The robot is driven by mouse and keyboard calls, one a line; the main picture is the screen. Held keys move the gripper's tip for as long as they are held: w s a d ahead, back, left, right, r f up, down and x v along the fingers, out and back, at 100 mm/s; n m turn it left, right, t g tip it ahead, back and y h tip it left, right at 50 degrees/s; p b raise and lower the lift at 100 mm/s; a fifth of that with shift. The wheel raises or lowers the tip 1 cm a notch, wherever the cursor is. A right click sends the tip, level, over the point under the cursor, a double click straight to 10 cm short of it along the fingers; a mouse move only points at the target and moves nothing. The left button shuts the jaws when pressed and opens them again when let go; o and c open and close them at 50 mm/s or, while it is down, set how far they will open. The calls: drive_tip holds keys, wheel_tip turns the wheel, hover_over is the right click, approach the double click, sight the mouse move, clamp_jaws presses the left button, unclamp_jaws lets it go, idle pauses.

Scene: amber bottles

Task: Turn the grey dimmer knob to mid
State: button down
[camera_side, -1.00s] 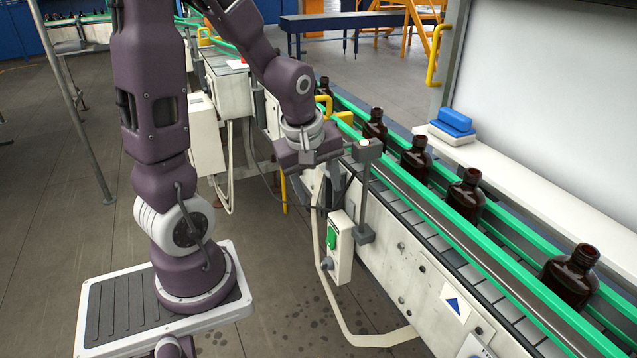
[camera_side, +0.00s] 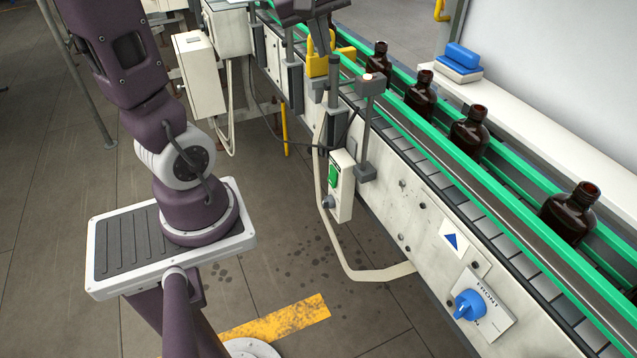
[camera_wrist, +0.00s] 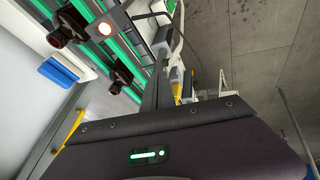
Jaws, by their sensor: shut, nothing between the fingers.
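A grey knob (camera_side: 328,201) sits low on the white control box (camera_side: 342,185), below a green switch (camera_side: 332,175). The box is fixed to the near side of the conveyor. The knob is small here and I cannot read its setting. My gripper (camera_side: 320,45) is at the top edge of the side view, well above and apart from the knob, with most of the hand cut off. In the wrist view my fingers (camera_wrist: 157,88) are together and empty. I cannot make out the grey knob in the wrist view.
Amber bottles (camera_side: 468,131) stand in a row on the conveyor between green rails. A grey post box (camera_side: 371,84) rises beside the control box. A blue knob (camera_side: 468,304) is on a panel at the lower right. Yellow clamps (camera_side: 318,62) are near my gripper.

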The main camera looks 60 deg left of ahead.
drive_tip(key=w+a+r+m+t+y, duration=0.2)
drive_tip(key=w+a+r+m+t, duration=0.25)
drive_tip(key=w+a+r, duration=0.35)
drive_tip(key=w+a+r+m+t+y, duration=0.1)
drive_tip(key=w+a+r+m+t, duration=0.4)
drive_tip(key=a, duration=0.4)
drive_tip(key=s+d+f+m+g+h, duration=0.35)
drive_tip(key=s+f+g+h, duration=0.2)
drive_tip(key=s+f, duration=0.25)
drive_tip(key=s+d+f+m+g+h, duration=0.3)
drive_tip(key=s+f+m+g+h, duration=0.1)
drive_tip(key=s+f+h, duration=0.4)
drive_tip(key=y, duration=0.2)
approach(328, 203)
drive_tip(key=w+a+f, duration=0.2)
drive_tip(key=a+f, duration=0.1)
drive_tip(key=f, duration=0.1)
drive_tip(key=shift+d+f, duration=0.25)
drive_tip(key=shift+d, duration=0.65)
drive_tip(key=shift+d+f, duration=0.3)
drive_tip(key=shift+d, duration=0.6)
